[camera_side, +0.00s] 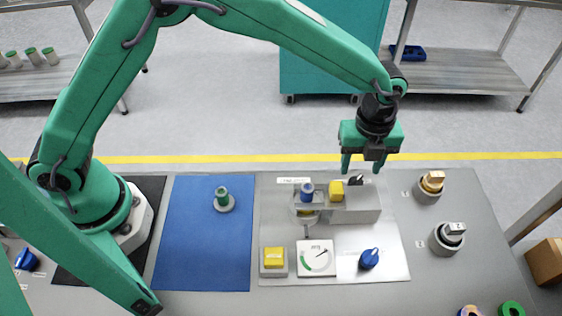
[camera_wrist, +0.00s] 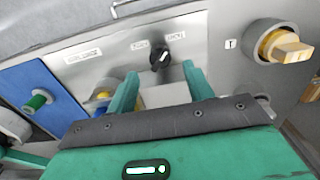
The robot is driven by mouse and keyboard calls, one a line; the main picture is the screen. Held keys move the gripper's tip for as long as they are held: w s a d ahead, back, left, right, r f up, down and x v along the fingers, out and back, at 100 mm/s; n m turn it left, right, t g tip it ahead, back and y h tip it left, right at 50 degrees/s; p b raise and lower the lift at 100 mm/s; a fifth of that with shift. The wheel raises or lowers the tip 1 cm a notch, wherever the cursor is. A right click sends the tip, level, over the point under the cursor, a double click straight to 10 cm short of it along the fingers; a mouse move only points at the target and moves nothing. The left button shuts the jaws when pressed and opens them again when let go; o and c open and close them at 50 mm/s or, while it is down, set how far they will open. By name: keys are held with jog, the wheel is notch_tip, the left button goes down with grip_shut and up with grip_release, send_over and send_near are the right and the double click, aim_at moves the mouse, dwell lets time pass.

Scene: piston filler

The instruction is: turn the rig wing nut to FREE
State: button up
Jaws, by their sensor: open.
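The wing nut (camera_wrist: 160,56) is a small dark knob with a pale mark, on a grey panel between two small white labels. The label print is too blurred to read, and I cannot tell which label the mark points to. In the side view a dark piece that looks like the wing nut (camera_side: 355,180) shows at the back of the rig (camera_side: 362,203), beside a yellow block. My gripper (camera_side: 361,171) is open and empty, pointing down just over it. In the wrist view its fingertips (camera_wrist: 159,70) lie left and right of the nut; I cannot tell their height above it.
A blue-topped cylinder (camera_side: 307,190) and yellow block (camera_side: 336,189) stand by the nut. In front are a yellow button (camera_side: 273,258), a dial gauge (camera_side: 316,258) and a blue knob (camera_side: 369,259). Two round posts (camera_side: 430,186) stand right. The blue mat (camera_side: 205,260) is mostly clear.

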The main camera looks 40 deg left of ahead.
aim_at(356, 182)
jog(key=shift+f, duration=2.5)
jog(key=c, duration=1)
jog(key=shift+n, duration=2.9)
